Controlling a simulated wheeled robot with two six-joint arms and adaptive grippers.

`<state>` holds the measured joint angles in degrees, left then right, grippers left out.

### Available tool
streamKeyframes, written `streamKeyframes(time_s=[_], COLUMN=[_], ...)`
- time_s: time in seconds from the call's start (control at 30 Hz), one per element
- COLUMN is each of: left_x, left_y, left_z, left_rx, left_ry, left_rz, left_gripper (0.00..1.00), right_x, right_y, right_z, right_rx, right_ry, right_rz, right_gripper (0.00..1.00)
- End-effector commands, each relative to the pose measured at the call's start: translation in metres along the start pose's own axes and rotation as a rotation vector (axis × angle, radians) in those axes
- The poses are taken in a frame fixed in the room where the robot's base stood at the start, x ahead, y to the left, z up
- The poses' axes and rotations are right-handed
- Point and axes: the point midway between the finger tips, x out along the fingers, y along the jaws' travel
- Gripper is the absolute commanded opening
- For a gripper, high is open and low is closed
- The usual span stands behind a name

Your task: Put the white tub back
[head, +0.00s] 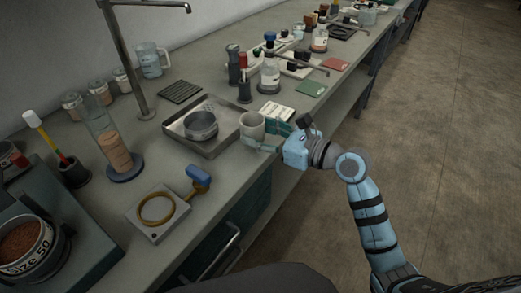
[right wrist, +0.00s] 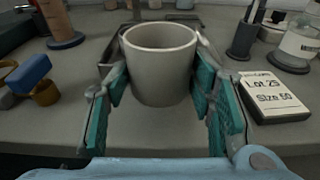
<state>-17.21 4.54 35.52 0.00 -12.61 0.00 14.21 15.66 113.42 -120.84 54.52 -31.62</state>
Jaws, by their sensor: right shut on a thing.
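The white tub (head: 252,126) is at the front edge of the bench, beside the metal tray's right corner. My right gripper (head: 265,138) is shut on it, and in the right wrist view the teal finger pads of the gripper (right wrist: 160,95) are on either side of the tub (right wrist: 158,70). The tub is upright and its open top faces up. I cannot tell whether its base touches the bench. My left gripper is not in view.
A metal tray (head: 178,128) holding a round metal pan (head: 201,124) lies left of the tub. A white label card (right wrist: 272,97) lies close to the right finger.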

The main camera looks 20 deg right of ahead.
Motion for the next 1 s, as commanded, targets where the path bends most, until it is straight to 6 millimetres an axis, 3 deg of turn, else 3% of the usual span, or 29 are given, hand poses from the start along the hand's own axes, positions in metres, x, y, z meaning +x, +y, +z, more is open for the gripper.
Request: streamKeyframes(time_s=[0.03, 0.17, 0.53, 0.57, 0.67, 1.0], left_x=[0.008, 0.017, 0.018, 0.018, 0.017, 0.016], left_y=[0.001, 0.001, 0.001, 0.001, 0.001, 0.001], left_z=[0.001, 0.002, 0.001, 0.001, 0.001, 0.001], left_rx=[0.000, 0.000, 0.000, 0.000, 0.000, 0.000], left_ry=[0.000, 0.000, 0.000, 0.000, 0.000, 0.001], left_rz=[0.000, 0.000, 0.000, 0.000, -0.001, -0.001], left_gripper=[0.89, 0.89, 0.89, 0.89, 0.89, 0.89], right_x=[0.002, 0.006, 0.007, 0.007, 0.006, 0.006], right_y=[0.000, 0.000, 0.000, 0.000, 0.000, 0.000], right_z=[-0.017, -0.041, -0.045, -0.045, -0.044, -0.043], right_rx=[0.005, 0.003, 0.001, 0.001, 0.001, 0.001], right_ry=[0.003, 0.001, 0.000, 0.001, 0.001, 0.001], right_rz=[0.000, -0.001, 0.000, 0.000, 0.000, 0.000], right_gripper=[0.21, 0.21, 0.21, 0.51, 0.67, 0.69])
